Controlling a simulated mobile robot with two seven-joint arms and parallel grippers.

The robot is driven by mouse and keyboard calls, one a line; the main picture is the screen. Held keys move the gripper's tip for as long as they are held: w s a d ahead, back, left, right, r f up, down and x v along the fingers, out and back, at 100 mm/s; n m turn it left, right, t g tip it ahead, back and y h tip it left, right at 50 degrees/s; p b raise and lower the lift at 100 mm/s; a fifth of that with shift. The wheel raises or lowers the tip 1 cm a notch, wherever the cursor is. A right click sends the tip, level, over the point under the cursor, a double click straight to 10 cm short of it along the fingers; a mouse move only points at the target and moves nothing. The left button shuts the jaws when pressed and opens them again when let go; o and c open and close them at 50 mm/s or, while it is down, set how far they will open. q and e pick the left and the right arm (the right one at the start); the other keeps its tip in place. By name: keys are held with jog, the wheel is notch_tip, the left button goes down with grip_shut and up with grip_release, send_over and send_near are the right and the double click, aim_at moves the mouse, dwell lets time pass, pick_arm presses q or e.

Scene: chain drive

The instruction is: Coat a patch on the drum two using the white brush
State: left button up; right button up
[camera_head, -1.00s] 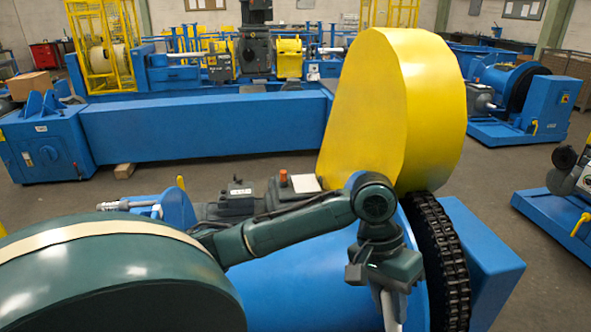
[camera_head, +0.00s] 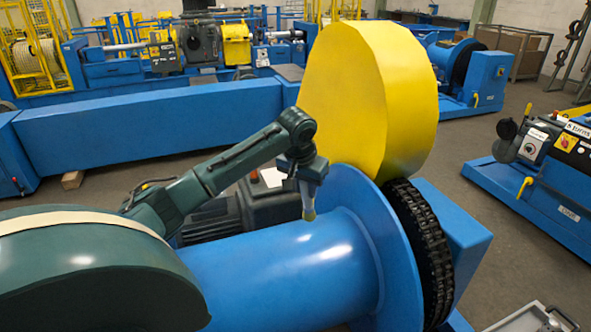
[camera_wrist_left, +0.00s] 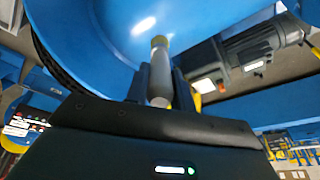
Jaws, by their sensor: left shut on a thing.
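The blue drum (camera_head: 290,265) lies across the lower middle of the head view, with a wide blue flange (camera_head: 352,215) at its right end. My left gripper (camera_head: 303,182) is over the drum near this flange. It is shut on the brush (camera_head: 307,198), which has a pale handle and a yellowish tip pointing down. The tip is at or very close to the drum's upper surface; I cannot tell if it touches. In the left wrist view the brush (camera_wrist_left: 160,75) stands between the fingers, its tip against the blue of the drum (camera_wrist_left: 125,25). My right gripper is not seen.
A black chain (camera_head: 425,255) runs beside the flange, under a large yellow guard (camera_head: 365,95). A dark motor (camera_head: 262,205) sits behind the drum. Another blue machine (camera_head: 545,170) stands at the right, with open floor between.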

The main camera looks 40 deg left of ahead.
pick_arm(q)
jog(key=shift+y, duration=0.4)
jog(key=shift+w+a+f, duration=0.15)
jog(key=shift+a+f, duration=0.75)
jog(key=shift+f, duration=0.15)
jog(key=shift+w+a+f, duration=0.15)
jog(key=shift+a+f, duration=0.7)
jog(key=shift+f, duration=0.15)
